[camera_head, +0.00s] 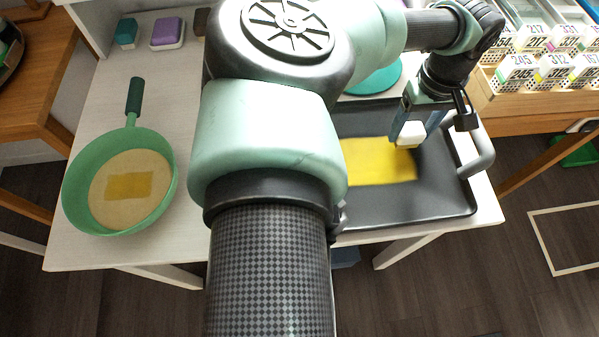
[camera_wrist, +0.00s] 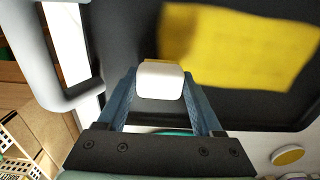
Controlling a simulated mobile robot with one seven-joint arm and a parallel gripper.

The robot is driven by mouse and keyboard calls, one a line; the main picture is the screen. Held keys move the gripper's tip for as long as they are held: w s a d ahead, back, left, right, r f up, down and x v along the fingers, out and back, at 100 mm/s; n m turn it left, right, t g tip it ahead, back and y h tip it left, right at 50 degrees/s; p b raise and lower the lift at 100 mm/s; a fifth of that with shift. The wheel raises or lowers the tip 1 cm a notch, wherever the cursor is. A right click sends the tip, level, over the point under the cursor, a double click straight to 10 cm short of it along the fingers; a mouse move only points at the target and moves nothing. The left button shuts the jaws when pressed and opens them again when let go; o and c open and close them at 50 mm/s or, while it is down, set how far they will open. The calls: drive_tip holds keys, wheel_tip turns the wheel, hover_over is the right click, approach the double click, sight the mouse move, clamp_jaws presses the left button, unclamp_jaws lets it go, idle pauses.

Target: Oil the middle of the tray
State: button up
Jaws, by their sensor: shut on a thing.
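The dark grey tray (camera_head: 440,200) lies on the white table, with a yellow rectangular patch (camera_head: 375,162) on its floor. The patch fills much of the upper right of the wrist view (camera_wrist: 245,45). My gripper (camera_head: 407,122) is over the tray, near the patch's right end. It is shut on a white block-like tool (camera_head: 409,135), perhaps a brush, which shows between the blue fingers in the wrist view (camera_wrist: 160,82). A yellow edge shows just behind the white part. Whether the tool touches the tray is unclear. My arm hides the tray's left part.
A green pan (camera_head: 69,195) with a tan inside and a darker yellow rectangle stands on the table's left. The tray's raised grey handle (camera_head: 482,160) is close to the gripper's right. A teal round object (camera_head: 378,78) lies behind the tray. Labelled bins (camera_head: 520,70) stand at the upper right.

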drive_tip(key=shift+r, duration=0.1)
drive_tip(key=shift+r+p, duration=0.65)
drive_tip(key=shift+r, duration=0.05)
drive_tip(key=shift+r+p, duration=1.2)
drive_tip(key=shift+r, duration=0.3)
drive_tip(key=shift+r+p, duration=1.55)
drive_tip(key=shift+r, duration=0.45)
drive_tip(key=o, duration=0.7)
drive_tip(key=c, duration=0.7)
